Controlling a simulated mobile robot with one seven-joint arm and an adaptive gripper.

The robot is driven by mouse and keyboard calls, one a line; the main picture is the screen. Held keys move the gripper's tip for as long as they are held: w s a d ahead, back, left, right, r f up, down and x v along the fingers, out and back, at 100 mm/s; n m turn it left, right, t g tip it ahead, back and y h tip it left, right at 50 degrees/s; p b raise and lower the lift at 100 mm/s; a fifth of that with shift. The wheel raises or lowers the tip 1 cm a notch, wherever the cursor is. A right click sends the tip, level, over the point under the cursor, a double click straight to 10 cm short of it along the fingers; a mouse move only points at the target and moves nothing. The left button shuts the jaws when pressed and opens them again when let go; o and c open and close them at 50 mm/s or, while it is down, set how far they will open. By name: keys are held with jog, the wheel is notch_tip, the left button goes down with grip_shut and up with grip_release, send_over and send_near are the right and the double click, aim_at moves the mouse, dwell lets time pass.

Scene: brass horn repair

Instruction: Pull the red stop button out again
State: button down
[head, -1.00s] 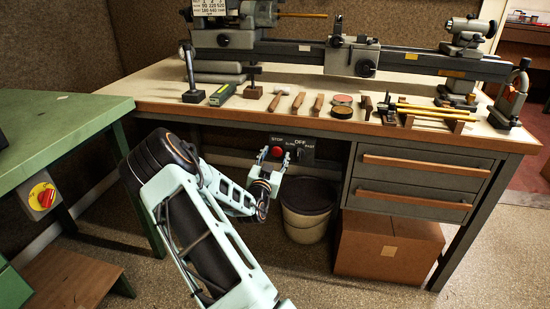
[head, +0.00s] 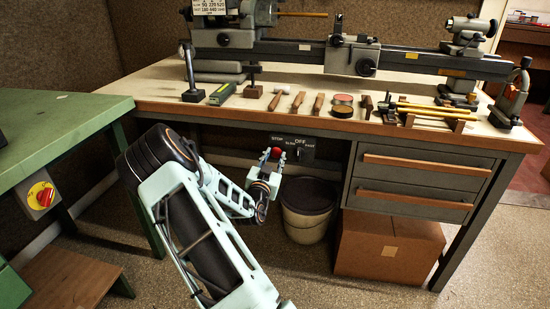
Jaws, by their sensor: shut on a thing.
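The red stop button (head: 276,153) is on the dark control panel (head: 304,150) under the front edge of the lathe bench, just below a white "STOP" label. My gripper (head: 273,155) reaches up to it from below, and its two fingers are closed on the left and right sides of the button. The button's red face shows between the fingertips. How far the button stands out from the panel cannot be told from this view.
An "OFF" switch area sits just right of the button. A dark-lidded bin (head: 308,210) stands below right, beside a cardboard box (head: 389,250) under the drawers (head: 415,187). A green table (head: 62,140) with a yellow-and-red switch (head: 41,196) is at left.

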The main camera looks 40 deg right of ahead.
jog(key=shift+s+a+f, duration=0.1)
jog(key=shift+f, duration=0.05)
jog(key=c, duration=1.5)
grip_release()
jog(key=shift+a, duration=0.1)
jog(key=v, duration=1.2)
